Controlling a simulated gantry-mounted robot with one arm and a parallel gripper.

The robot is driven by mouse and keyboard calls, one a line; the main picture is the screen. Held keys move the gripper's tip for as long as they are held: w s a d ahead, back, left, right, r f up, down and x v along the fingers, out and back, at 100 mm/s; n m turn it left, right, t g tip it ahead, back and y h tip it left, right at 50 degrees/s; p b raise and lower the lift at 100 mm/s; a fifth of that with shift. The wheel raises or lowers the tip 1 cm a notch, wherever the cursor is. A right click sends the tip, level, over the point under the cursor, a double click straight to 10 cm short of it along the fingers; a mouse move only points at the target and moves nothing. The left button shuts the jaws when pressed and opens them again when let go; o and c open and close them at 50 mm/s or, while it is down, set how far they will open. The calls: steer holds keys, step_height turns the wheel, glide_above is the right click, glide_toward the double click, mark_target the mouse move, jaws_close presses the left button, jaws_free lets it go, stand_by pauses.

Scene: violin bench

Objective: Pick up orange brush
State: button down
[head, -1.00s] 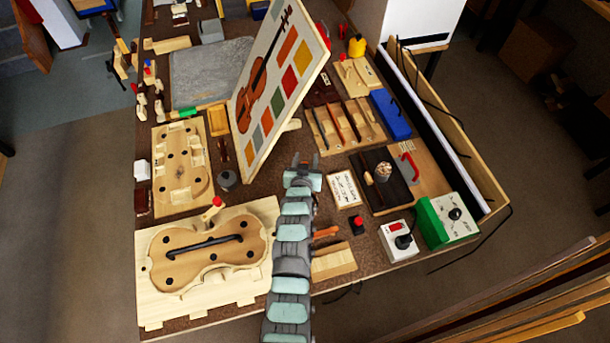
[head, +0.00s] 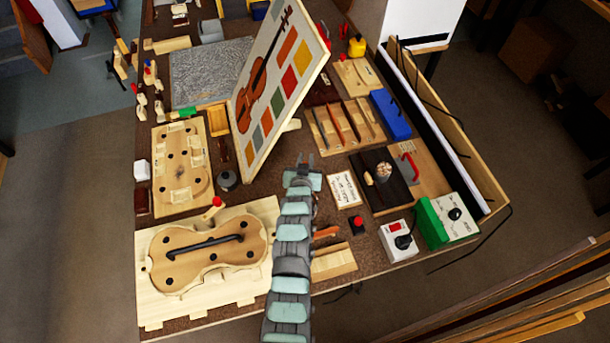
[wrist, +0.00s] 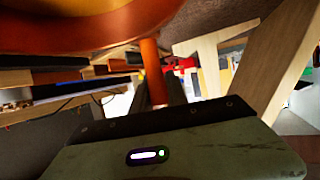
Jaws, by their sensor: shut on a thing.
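In the wrist view an orange rod (wrist: 152,70), which looks like part of the orange brush, stands upright between the dark fingers of my gripper (wrist: 158,92). The gripper is shut on it. A large, rounded orange form fills the top left, very close to the camera; I cannot tell if it belongs to the brush. In the head view my arm rises through the middle, and its end (head: 303,163) is over the bench near the picture board. The fingertips and the held rod cannot be made out there. Another orange piece (head: 326,233) shows right of my arm, partly hidden by it.
The tilted picture board (head: 278,75) stands just beyond my arm's end. The violin-shaped mould (head: 210,248) is at the left. A wooden block (head: 335,262), a label card (head: 344,189), a red button (head: 358,224) and a dark tray (head: 396,192) lie at the right.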

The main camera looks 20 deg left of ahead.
steer(key=shift+r, duration=0.1)
step_height(320, 180, up, 10)
stand_by(0.7)
stand_by(0.3)
steer(key=shift+d, duration=0.1)
steer(key=s+d+r+m+h, duration=0.1)
steer(key=s+d+r, duration=0.1)
steer(key=d, duration=0.5)
steer(key=s+d+r+m+h, duration=0.1)
steer(key=s+d, duration=0.3)
steer(key=d, duration=0.4)
steer(key=s+d+r+m+h, duration=0.1)
steer(key=s+d+r+h, duration=0.1)
steer(key=d, duration=0.6)
steer(key=shift+s+r, duration=0.4)
steer(key=shift+s, duration=0.15)
steer(key=shift+t, duration=0.3)
